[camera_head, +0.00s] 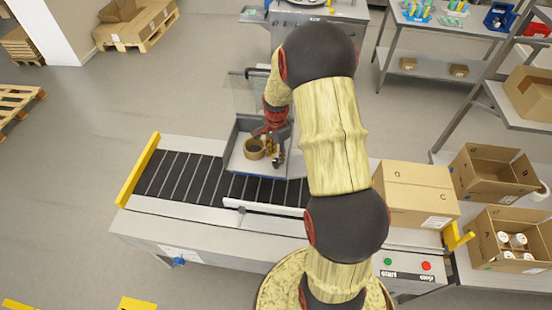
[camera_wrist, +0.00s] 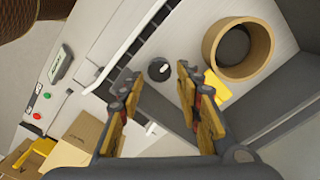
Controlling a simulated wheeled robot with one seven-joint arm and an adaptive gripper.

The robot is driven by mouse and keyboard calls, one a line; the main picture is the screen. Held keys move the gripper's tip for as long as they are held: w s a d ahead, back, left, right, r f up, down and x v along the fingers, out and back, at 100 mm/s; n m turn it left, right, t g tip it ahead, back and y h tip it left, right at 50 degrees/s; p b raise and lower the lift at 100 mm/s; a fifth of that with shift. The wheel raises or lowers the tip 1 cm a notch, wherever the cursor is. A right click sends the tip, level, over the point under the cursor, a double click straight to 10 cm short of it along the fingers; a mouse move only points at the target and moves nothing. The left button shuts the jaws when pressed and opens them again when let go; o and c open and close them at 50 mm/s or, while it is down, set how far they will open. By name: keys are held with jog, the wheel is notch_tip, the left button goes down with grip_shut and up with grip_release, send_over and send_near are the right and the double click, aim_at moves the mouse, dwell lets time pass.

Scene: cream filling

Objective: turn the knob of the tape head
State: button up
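The knob (camera_wrist: 159,69) is a small black dial with a white mark, set on a pale panel in the wrist view. My gripper (camera_wrist: 157,74) is open, with one finger to each side of the knob in the picture. I cannot tell how far the fingertips are above it, and no contact shows. A brown tape roll (camera_wrist: 238,50) stands at the right of the knob. In the head view my gripper (camera_head: 277,152) is over the grey tape head (camera_head: 240,166), beside the tape roll (camera_head: 254,148). The knob cannot be made out there.
The tape head sits over a black roller conveyor (camera_head: 180,178) with a white guide rail (camera_head: 262,208). A closed carton (camera_head: 415,190) stands at the right of the conveyor, near green and red buttons (camera_head: 407,265). Open cartons (camera_head: 510,242) stand farther right. Dark walls (camera_wrist: 275,95) of the head rise beside my gripper.

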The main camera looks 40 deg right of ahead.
aim_at(276, 161)
jog(key=shift+f, duration=1.65)
jog(key=shift+c, duration=0.6)
jog(key=c, duration=0.7)
jog(key=shift+c, duration=0.4)
